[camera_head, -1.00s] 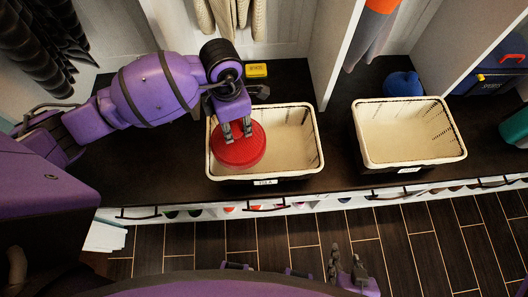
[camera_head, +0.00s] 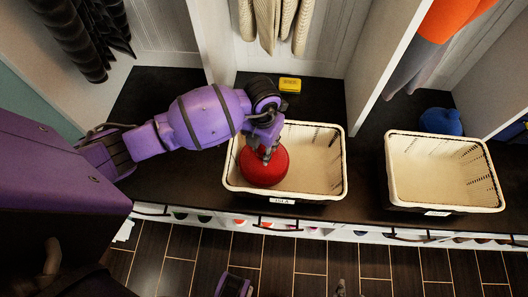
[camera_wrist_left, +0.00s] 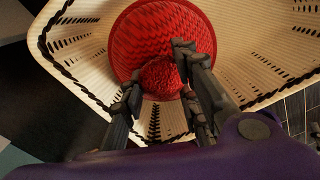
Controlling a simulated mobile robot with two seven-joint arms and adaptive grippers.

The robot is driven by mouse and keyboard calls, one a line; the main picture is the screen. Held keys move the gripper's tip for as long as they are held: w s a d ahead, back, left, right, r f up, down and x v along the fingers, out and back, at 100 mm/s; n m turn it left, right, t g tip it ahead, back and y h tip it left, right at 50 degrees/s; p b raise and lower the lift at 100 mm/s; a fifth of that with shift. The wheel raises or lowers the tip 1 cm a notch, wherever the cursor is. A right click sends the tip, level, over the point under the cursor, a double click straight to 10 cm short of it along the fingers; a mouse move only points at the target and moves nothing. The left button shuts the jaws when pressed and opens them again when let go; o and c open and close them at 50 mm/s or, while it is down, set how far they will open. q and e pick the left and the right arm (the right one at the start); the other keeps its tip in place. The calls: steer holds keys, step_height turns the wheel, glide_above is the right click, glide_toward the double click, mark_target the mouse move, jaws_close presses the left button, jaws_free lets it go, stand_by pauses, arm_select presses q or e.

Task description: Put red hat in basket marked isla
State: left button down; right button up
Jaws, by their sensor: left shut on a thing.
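The red hat (camera_head: 264,168) is held at the left end of the near cream basket (camera_head: 318,190), within its rim as seen from above. The small label (camera_head: 283,201) on this basket's front appears to read ISLA. My left gripper (camera_head: 265,152) is shut on the hat's top. In the left wrist view the fingers (camera_wrist_left: 160,85) pinch the red knitted crown (camera_wrist_left: 160,72), with the hat's brim (camera_wrist_left: 140,38) spread around it over the basket. I cannot tell whether the hat touches the basket floor. Only a small tip of my right gripper (camera_head: 341,288) shows at the bottom edge.
A second, empty cream basket (camera_head: 445,165) stands to the right; its label (camera_head: 437,213) is too small to read. A yellow box (camera_head: 290,84) and a blue hat (camera_head: 441,121) lie behind the baskets. Clothes hang above. A white divider (camera_head: 372,70) separates the cubbies.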

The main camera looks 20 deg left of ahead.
arm_select(q)
steer(key=shift+f, duration=1.5)
steer(key=shift+f, duration=0.1)
steer(key=shift+f, duration=0.15)
steer(key=c, duration=1.3)
jaws_free()
steer(key=shift+c, duration=0.2)
step_height(320, 180, up, 12)
steer(key=shift+r+p, duration=0.25)
steer(key=shift+p, duration=0.15)
